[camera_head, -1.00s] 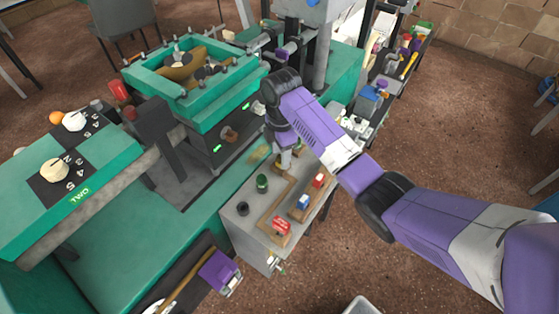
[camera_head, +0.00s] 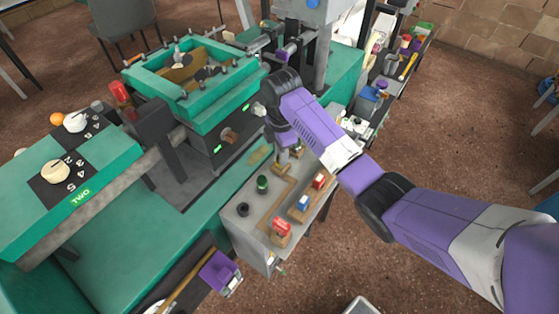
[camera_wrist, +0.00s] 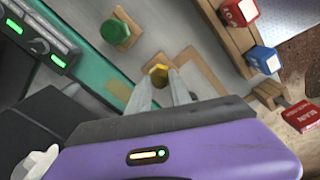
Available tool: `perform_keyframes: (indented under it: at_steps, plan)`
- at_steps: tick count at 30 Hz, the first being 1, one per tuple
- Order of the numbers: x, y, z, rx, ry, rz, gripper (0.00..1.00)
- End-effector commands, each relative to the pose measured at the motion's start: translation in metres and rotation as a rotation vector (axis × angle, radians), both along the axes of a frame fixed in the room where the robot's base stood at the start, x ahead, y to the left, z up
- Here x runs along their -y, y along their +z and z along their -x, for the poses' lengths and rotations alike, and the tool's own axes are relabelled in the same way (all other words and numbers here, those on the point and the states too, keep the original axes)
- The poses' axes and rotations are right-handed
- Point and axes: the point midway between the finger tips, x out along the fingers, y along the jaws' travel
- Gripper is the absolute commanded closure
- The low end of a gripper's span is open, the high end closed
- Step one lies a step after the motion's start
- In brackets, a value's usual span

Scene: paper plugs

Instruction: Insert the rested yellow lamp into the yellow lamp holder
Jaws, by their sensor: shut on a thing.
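The yellow lamp (camera_wrist: 158,75) shows as a small yellow knob between my fingertips in the wrist view. My gripper (camera_wrist: 161,88) is shut on it, and the fingers hide part of it. In the head view, my gripper (camera_head: 285,158) points down at the back of the grey table top, over a small brown base (camera_head: 281,170). The lamp itself cannot be made out there. I cannot tell for certain which piece is the yellow lamp holder.
A green lamp (camera_wrist: 115,31) stands on a square base, also in the head view (camera_head: 262,184). A dark round piece (camera_head: 243,209) sits left of it. Red (camera_head: 318,181) and blue (camera_head: 303,202) blocks and another red block (camera_head: 282,228) stand to the right and front. Teal machinery borders the left.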

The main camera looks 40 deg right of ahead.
Motion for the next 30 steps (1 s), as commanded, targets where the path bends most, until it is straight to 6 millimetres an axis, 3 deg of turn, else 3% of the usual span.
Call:
perform_keyframes:
  at_steps: [30]
  plan:
    - [0.0, 0.048, 0.0, 0.0, 0.0, 0.0, 1.0]
